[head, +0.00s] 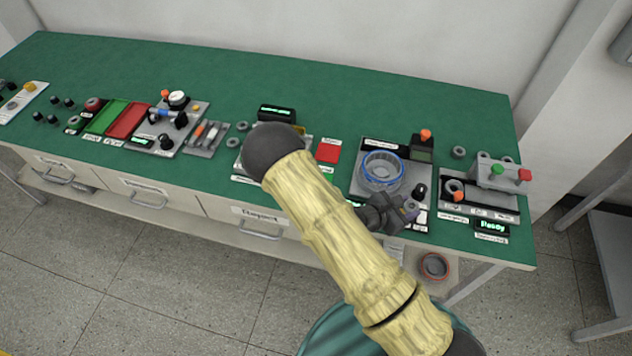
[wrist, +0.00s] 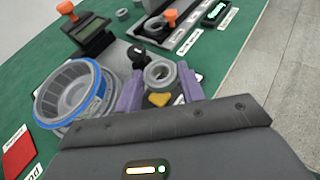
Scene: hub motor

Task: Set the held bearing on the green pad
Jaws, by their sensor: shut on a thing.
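My gripper (head: 403,213) is at the front of the bench, just right of and in front of the blue-rimmed round container. In the wrist view its purple fingers (wrist: 160,88) are shut on a small grey ring-shaped bearing (wrist: 160,72). In the head view the bearing is too small and too covered by the gripper to make out clearly. The green pad (head: 105,117) lies far off on the left part of the bench, beside a red pad (head: 128,121). The green pad is not in the wrist view.
The blue-rimmed container (head: 381,170) stands on a grey station, also in the wrist view (wrist: 72,92). Another red pad (head: 327,152) and several small devices line the front. The bench's back strip (head: 300,90) is clear.

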